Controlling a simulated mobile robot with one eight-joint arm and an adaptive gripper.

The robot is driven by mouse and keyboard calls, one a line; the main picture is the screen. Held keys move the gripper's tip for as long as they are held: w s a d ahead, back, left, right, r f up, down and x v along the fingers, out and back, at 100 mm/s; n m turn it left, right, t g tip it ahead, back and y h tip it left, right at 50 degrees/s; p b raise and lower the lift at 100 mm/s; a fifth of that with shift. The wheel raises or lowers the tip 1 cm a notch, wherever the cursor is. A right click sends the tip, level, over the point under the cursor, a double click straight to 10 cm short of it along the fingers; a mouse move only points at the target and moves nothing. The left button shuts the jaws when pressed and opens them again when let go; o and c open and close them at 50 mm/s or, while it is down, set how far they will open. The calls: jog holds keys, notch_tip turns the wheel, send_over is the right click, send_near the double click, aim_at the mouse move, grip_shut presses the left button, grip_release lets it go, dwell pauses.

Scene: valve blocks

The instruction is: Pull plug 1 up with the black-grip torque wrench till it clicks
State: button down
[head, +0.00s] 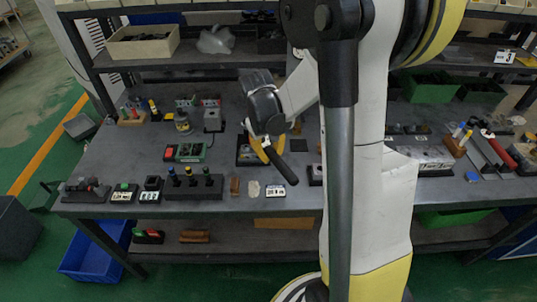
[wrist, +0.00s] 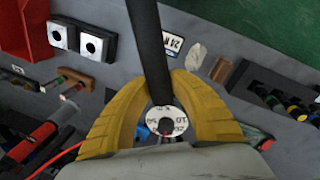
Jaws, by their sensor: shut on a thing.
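My gripper (head: 262,150) is over the middle of the bench in the head view. Its yellow fingers (wrist: 162,88) are shut on the torque wrench, around its shaft. The wrench's black grip (wrist: 148,38) runs up and away from the fingers in the wrist view and slants down to the right in the head view (head: 273,166). A round white dial with numbers (wrist: 166,122) sits between the fingers. A dark block (head: 247,154) is partly visible under and beside the gripper. Plug 1 and the wrench's working end are hidden, so I cannot tell whether they touch.
A black block with several coloured knobs (head: 193,187) stands front left. A brown block (head: 235,187), a pale scrap (head: 253,188) and a label card (head: 275,191) lie along the front edge. A red-handled tool (head: 500,150) lies far right.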

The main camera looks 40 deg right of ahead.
jog(key=shift+w+a, duration=0.25)
jog(key=shift+a, duration=0.2)
jog(key=shift+s+d, duration=0.1)
jog(key=shift+d, duration=0.1)
jog(key=shift+f, duration=0.1)
jog(key=shift+a+f+b, duration=0.1)
jog(key=shift+f+b, duration=2.05)
jog(key=shift+f, duration=0.15)
jog(key=shift+f+b, duration=1.2)
jog(key=shift+f, duration=0.1)
jog(key=shift+a, duration=0.15)
jog(key=shift+w+a+m, duration=0.2)
jog(key=shift+a+m, duration=0.7)
jog(key=shift+a, duration=0.2)
